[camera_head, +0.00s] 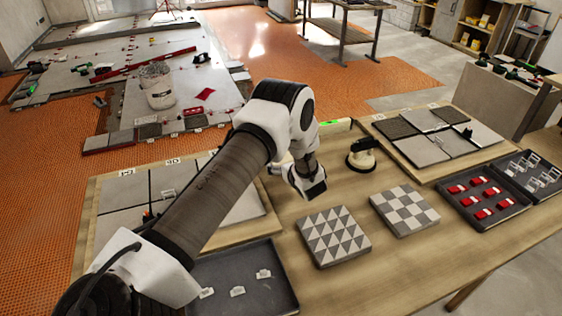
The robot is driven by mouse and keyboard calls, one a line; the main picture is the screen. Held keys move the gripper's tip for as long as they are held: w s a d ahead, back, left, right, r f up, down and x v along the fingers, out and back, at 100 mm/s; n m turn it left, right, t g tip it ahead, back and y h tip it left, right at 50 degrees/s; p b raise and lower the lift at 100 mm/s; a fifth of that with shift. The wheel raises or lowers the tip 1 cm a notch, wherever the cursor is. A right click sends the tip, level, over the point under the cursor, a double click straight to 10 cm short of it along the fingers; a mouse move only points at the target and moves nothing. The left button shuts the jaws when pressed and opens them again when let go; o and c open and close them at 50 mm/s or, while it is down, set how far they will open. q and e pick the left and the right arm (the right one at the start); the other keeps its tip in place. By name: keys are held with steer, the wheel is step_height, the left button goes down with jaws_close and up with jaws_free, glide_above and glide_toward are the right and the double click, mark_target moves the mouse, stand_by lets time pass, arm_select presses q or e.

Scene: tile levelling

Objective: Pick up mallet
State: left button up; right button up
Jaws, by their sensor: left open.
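I cannot make out the mallet for certain; my left arm covers part of the table. A tool with a black round base and a pale top (362,155) stands on the wooden table (385,265), right of my left gripper; I cannot tell exactly what it is. My left gripper (312,190) is low over the middle of the table, behind the triangle-patterned tile, with nothing visible in it. Its fingers point down and are seen partly from behind. A pale bar with a green part (333,122) lies behind it, partly hidden by my arm. My right gripper is out of view.
A triangle-patterned tile (334,237) and a checkered tile (405,211) lie in front. A tray with red wedges (482,198) is at right, a dark tray with white clips (240,283) at front left. Tiled boards lie left (125,194) and back right (437,148).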

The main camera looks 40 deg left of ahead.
arm_select(q)
steer(key=x, duration=0.3)
steer(key=shift+w+a+f, duration=0.1)
steer(key=shift+a+f, duration=0.05)
steer(key=shift+a, duration=0.05)
steer(key=c, duration=1.2)
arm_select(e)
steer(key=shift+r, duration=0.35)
